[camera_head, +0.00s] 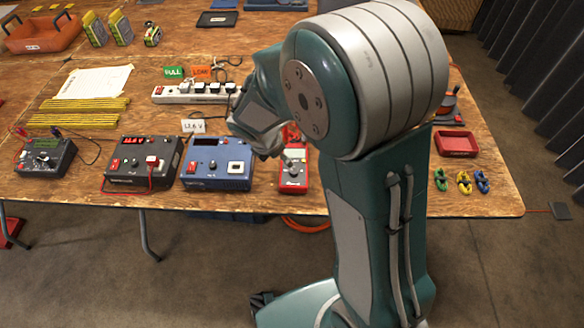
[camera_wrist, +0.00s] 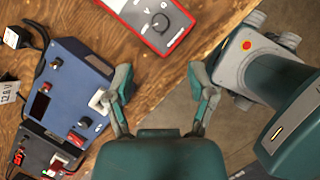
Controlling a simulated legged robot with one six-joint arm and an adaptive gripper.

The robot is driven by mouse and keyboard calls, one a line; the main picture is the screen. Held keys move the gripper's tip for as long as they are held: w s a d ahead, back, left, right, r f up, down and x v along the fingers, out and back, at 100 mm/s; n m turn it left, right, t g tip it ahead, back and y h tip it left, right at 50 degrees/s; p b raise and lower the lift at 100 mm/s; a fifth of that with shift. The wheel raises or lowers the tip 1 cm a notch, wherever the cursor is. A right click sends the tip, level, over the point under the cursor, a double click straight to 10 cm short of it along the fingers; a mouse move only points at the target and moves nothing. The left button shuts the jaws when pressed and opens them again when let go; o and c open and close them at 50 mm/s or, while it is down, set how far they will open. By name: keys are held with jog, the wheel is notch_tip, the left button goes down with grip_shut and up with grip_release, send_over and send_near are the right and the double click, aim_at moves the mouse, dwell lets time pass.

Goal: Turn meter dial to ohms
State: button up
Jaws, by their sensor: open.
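A red handheld meter (camera_head: 293,172) with a pale face lies on the table, right of the blue box. My arm partly hides its upper end in the head view. In the wrist view the meter (camera_wrist: 178,33) is at the top, cut off by the frame edge, with its round dial (camera_wrist: 160,22) showing. The dial's setting is too small to read. My gripper (camera_head: 263,145) is above the table between the blue box and the meter. In the wrist view my gripper (camera_wrist: 163,105) has its fingers spread, empty, with the meter apart from and beyond the fingertips.
A blue power box (camera_head: 216,163) and a dark box with a red display (camera_head: 143,163) stand to the left. A black instrument (camera_head: 45,157) is at far left. A power strip (camera_head: 195,94) lies behind. A red tray (camera_head: 457,144) and coloured clips (camera_head: 463,182) are at right.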

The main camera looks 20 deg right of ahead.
aim_at(293, 171)
jog(key=x, duration=1.1)
jog(key=shift+a+f, duration=0.1)
jog(key=shift+f, duration=0.05)
grip_shut()
